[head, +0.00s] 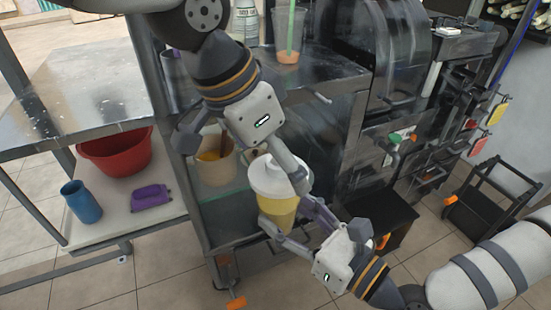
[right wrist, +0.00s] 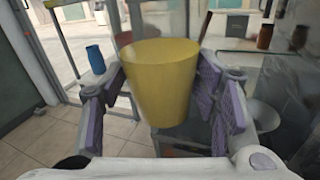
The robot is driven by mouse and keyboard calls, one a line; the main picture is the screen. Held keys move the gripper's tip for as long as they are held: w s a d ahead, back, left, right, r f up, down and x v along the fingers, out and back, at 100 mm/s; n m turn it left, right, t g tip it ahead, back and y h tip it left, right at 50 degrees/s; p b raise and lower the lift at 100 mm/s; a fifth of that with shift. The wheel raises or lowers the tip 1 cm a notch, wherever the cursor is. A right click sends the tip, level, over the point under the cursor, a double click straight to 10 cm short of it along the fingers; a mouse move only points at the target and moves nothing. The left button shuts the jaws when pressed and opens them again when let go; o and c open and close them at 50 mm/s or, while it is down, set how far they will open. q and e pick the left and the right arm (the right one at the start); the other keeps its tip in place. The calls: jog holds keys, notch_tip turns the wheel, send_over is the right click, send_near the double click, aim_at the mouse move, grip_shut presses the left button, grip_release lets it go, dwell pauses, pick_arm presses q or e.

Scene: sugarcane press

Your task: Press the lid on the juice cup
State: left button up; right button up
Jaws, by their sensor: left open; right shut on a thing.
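The yellow juice cup (head: 278,212) is upright between the fingers of my right gripper (head: 294,218), which is shut on it. The right wrist view shows the cup (right wrist: 160,85) with a finger pad on each side. A white domed lid (head: 266,177) appears over the cup's top in the head view; I cannot tell whether it is fully seated. The lid does not show in the right wrist view. My left gripper (head: 245,160) is open above and behind the lid, its fingers spread. One finger overlaps the lid's right side; contact is unclear.
A machine with a metal counter (head: 330,68) stands behind, with a clear cup (head: 288,40) on it. A tan container (head: 214,160) is on the shelf behind my left gripper. A red basin (head: 115,155), blue cup (head: 81,202) and purple item (head: 151,197) are at left.

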pick_arm(q)
jog(key=v, duration=1.1)
pick_arm(e)
jog(key=shift+r, duration=0.1)
pick_arm(q)
jog(key=s+a+f+n+g, duration=0.1)
jog(key=s+a+f+n, duration=0.15)
jog(key=f, duration=0.85)
jog(key=s+a+f+n+g, duration=0.1)
jog(key=s+f+n, duration=0.2)
jog(key=f, duration=0.8)
jog(key=s+a+f+n+g, duration=0.2)
jog(key=s+f, duration=0.1)
jog(key=f, duration=0.8)
jog(key=s+a+f+n+y, duration=0.2)
jog(key=s+a+f, duration=0.3)
jog(key=s+a, duration=0.3)
jog(key=s+a+f+n+y, duration=0.1)
jog(key=s+a+f+n, duration=0.2)
jog(key=s, duration=1)
jog(key=a+f, duration=0.3)
jog(key=a, duration=0.1)
jog(key=shift+s+a+f+g+y, duration=0.2)
jog(key=shift+s+a+g+y, duration=0.1)
jog(key=shift+a+g+y, duration=0.1)
pick_arm(e)
jog(key=shift+r, duration=0.1)
